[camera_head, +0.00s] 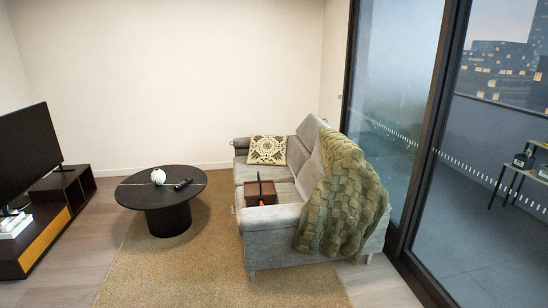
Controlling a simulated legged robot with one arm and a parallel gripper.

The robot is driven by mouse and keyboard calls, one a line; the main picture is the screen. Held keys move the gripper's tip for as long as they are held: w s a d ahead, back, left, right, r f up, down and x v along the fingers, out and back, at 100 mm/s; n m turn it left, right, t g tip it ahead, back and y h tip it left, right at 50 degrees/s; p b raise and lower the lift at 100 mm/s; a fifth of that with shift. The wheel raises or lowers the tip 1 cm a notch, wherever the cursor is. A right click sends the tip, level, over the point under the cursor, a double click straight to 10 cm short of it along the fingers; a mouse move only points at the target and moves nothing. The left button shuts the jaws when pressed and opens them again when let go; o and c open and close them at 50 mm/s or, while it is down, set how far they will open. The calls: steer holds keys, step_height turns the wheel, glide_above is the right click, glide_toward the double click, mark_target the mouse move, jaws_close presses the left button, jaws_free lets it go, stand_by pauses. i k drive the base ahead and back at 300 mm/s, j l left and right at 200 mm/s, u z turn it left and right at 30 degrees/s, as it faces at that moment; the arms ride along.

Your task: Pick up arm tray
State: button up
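A small reddish-brown tray (261,196), which I take to be the arm tray, sits at the near left arm of the grey sofa (272,224). It looks box-like, with a dark upright part rising from it. What it holds is too small to tell. It appears to rest on the sofa armrest, near the seat. My gripper is not in this view, and neither is my arm.
A round black table (135,192) with a white ornament (158,176) and a dark remote-like object stands left of the sofa. A green knitted throw (345,200) drapes over the sofa's right. The tan rug (190,270) is clear in front. Glass doors close the right side.

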mark_target(255, 191)
steer(key=i, duration=0.9)
steer(key=i+u, duration=0.1)
steer(key=i, duration=0.8)
steer(key=i+l, duration=0.15)
steer(key=i, duration=0.75)
steer(key=i+l, duration=0.1)
steer(key=i, duration=0.8)
steer(key=i+u, duration=0.25)
